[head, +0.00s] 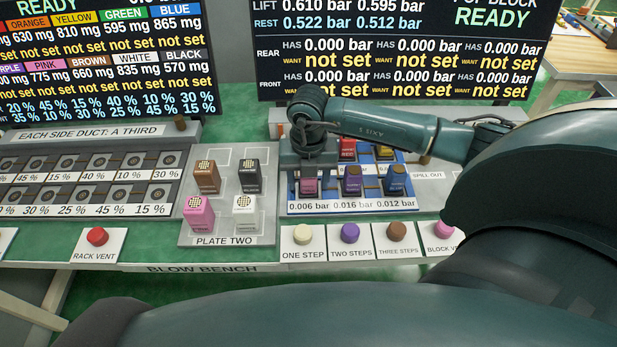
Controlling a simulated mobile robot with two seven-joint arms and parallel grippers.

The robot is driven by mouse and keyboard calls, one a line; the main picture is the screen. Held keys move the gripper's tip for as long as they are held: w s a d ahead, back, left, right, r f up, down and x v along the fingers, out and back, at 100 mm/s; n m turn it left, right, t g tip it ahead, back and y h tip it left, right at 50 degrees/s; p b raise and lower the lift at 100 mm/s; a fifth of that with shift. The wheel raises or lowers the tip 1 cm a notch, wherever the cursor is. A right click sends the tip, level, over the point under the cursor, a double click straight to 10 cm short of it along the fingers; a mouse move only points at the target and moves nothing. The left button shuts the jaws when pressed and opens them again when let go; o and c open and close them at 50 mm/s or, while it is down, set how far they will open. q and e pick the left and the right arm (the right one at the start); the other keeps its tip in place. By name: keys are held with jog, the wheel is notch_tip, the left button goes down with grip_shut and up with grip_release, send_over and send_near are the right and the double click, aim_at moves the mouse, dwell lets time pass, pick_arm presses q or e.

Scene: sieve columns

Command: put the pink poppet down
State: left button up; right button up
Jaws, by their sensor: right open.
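A magenta-pink poppet (310,187) sits in the front left place of the blue and white pop block (345,207), above the 0.006 bar reading. My right gripper (310,165) is directly over and behind it, pointing down and open; its fingertips are hard to make out. I cannot tell whether they touch the poppet. A purple poppet (352,181) and a blue poppet (396,180) stand to its right in the front row. A red poppet (347,149) shows behind; the rear left of the block is hidden by my gripper. My left gripper is out of view.
Plate two (228,240) holds brown, black, pink and white blocks with grid tops. The side duct rack (85,180) is at left. Push buttons, including one step (303,235), line the front edge. Two screens stand behind. The spill out surface (425,185) is right of the block.

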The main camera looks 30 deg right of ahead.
notch_tip(320, 180, up, 12)
jog(key=shift+r+b, duration=0.15)
jog(key=shift+b, duration=0.2)
dwell(0.5)
